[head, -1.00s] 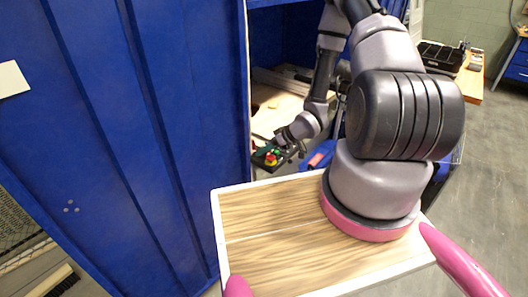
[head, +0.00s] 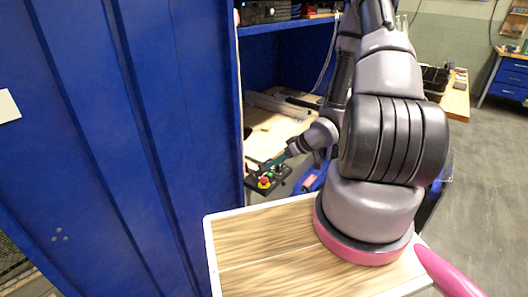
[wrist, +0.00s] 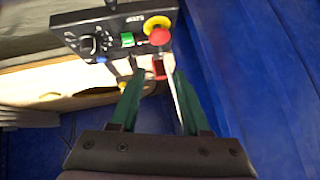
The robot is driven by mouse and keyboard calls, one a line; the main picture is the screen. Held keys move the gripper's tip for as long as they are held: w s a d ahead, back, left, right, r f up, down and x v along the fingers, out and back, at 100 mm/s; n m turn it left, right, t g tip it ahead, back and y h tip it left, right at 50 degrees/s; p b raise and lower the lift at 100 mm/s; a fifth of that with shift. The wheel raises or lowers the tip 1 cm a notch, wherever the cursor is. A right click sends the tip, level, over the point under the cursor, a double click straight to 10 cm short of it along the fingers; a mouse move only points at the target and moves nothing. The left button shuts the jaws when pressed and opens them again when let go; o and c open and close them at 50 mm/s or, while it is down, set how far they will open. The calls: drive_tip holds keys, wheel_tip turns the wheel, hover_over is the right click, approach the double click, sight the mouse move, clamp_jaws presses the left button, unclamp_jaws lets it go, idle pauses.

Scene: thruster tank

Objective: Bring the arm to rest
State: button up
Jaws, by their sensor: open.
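My arm reaches forward past the wooden tray top into the blue cabinet area. My gripper (wrist: 157,82) is open, with two green fingers pointing at a black control box (wrist: 115,22). The box has a red stop button with a yellow collar (wrist: 158,30), a green switch (wrist: 127,40) and a black knob (wrist: 88,44). In the head view the box (head: 282,178) sits just in front of my gripper (head: 281,160), which is small and partly hidden there. Nothing is seen between the fingers except parts of the scene behind; I cannot tell whether a fingertip touches the box.
A tall blue cabinet panel (head: 110,130) stands close on the left. A blue shelf (head: 285,25) with equipment lies above and behind the box, and a pale worktop (head: 262,140) lies behind it. Open grey floor (head: 475,180) shows at the right.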

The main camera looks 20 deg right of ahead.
drive_tip(key=w+d+r+m+h, duration=0.2)
drive_tip(key=d+r+h, duration=0.25)
drive_tip(key=r, duration=0.75)
drive_tip(key=w+d+r+m+h, duration=0.25)
drive_tip(key=d+r, duration=0.25)
drive_tip(key=r, duration=0.7)
drive_tip(key=s+a+r+m+y, duration=0.1)
drive_tip(key=s+a+r, duration=0.4)
drive_tip(key=s+r, duration=0.5)
drive_tip(key=s+a+r+m+t+y, duration=0.1)
drive_tip(key=s+a+r+m, duration=0.3)
drive_tip(key=s+r, duration=0.6)
wheel_tip(320, 180, up, 2)
drive_tip(key=shift+s+a+r+t, duration=0.1)
drive_tip(key=shift+s+a+t, duration=0.25)
drive_tip(key=shift+a, duration=0.75)
drive_tip(key=shift+m, duration=0.25)
